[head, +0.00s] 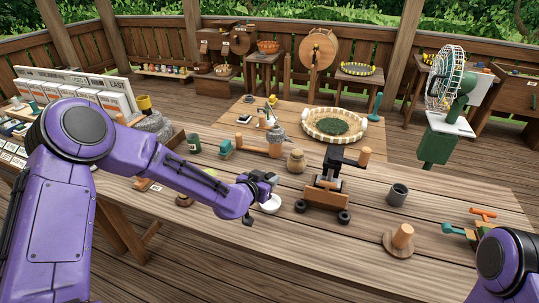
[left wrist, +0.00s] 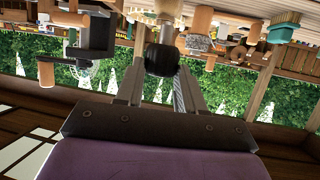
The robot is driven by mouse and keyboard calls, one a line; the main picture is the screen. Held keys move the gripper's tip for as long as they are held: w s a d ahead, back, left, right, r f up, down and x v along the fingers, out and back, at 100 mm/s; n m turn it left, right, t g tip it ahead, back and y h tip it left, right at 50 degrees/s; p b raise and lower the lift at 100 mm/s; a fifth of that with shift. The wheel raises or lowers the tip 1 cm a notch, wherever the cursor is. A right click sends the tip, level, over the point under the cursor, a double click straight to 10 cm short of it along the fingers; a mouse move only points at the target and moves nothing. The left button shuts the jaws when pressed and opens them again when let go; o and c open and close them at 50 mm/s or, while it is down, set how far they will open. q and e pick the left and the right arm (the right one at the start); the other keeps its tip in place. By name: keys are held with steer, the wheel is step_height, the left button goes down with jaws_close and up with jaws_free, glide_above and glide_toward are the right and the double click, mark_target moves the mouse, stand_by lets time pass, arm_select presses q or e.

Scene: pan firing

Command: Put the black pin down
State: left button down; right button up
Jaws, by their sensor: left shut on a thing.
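My left gripper (head: 260,186) is above the wooden table (head: 450,190), near a small white dish (head: 270,203). In the left wrist view its two fingers (left wrist: 160,75) are closed on a dark, rounded thing, which I take to be the black pin (left wrist: 161,59). In the head view the pin cannot be told apart from the dark gripper parts. I cannot tell how far the pin is from the tabletop. Only a purple part of my right arm shows at the bottom right; its gripper is out of view.
A wheeled black device with wooden pegs (head: 327,190) stands just right of my left gripper. A brown jar (head: 296,161) stands behind. A dark cup (head: 398,194) and a round wooden block with a peg (head: 400,242) are farther right. Bare table lies in front.

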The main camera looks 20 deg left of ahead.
arm_select(q)
steer(key=shift+w+a+r+m+h+p, duration=0.35)
steer(key=shift+w+r+p, duration=0.2)
steer(key=shift+w+p, duration=0.15)
steer(key=f+b, duration=0.2)
steer(key=f, duration=0.2)
steer(key=w+f+b, duration=0.1)
steer(key=f+b, duration=0.4)
steer(key=f, duration=0.2)
steer(key=shift+w+a+f, duration=0.25)
steer(key=shift+w+f, duration=0.1)
steer(key=shift+f+b, duration=0.65)
steer(key=shift+b, duration=0.05)
arm_select(e)
steer(key=shift+a+f, duration=0.1)
steer(key=shift+f, duration=2.2)
arm_select(q)
steer(key=c, duration=0.6)
jaws_free()
steer(key=shift+r, duration=0.1)
